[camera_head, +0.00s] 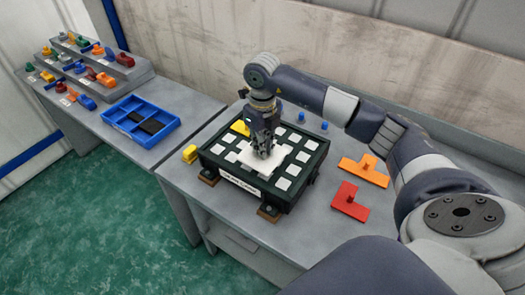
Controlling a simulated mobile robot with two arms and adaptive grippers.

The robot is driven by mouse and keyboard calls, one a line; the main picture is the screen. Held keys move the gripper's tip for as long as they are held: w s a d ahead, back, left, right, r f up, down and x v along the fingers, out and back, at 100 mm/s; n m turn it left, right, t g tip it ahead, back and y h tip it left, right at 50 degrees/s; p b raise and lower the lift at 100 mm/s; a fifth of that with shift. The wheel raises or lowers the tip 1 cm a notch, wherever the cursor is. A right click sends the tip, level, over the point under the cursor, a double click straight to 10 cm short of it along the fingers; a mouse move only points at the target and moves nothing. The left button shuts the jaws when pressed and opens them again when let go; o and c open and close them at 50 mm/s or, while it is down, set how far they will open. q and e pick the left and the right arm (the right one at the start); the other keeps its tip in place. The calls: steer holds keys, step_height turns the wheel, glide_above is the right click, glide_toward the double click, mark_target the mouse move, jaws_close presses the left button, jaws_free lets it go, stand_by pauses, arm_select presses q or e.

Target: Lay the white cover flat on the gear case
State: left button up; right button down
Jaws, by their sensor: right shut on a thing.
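The gear case (224,177) is a black box with a label on its front, standing on brown feet on the grey table. Its top carries several pale square patches. The white cover (250,160) is at the middle of the case top, under my right gripper (263,151). My right gripper points down and is shut on the white cover. The fingers hide part of the cover, and I cannot tell whether it touches the case top. My left gripper is not in view.
An orange T-shaped part (364,171) and a red part (350,201) lie right of the case. Yellow piece (190,153) and blue pegs (301,117) lie nearby. A blue tray (141,121) and a stepped rack (90,68) of coloured parts stand on the left table.

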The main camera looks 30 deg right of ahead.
steer(key=shift+f+p, duration=0.9)
steer(key=shift+f, duration=0.65)
steer(key=shift+f+b, duration=0.3)
steer(key=c, duration=1.7)
jaws_free()
steer(key=shift+o, duration=0.2)
steer(key=shift+r, duration=0.3)
step_height(320, 180, up, 11)
steer(key=b, duration=0.3)
steer(key=shift+w+f, duration=0.1)
steer(key=shift+f, duration=0.1)
steer(key=shift+r, duration=0.55)
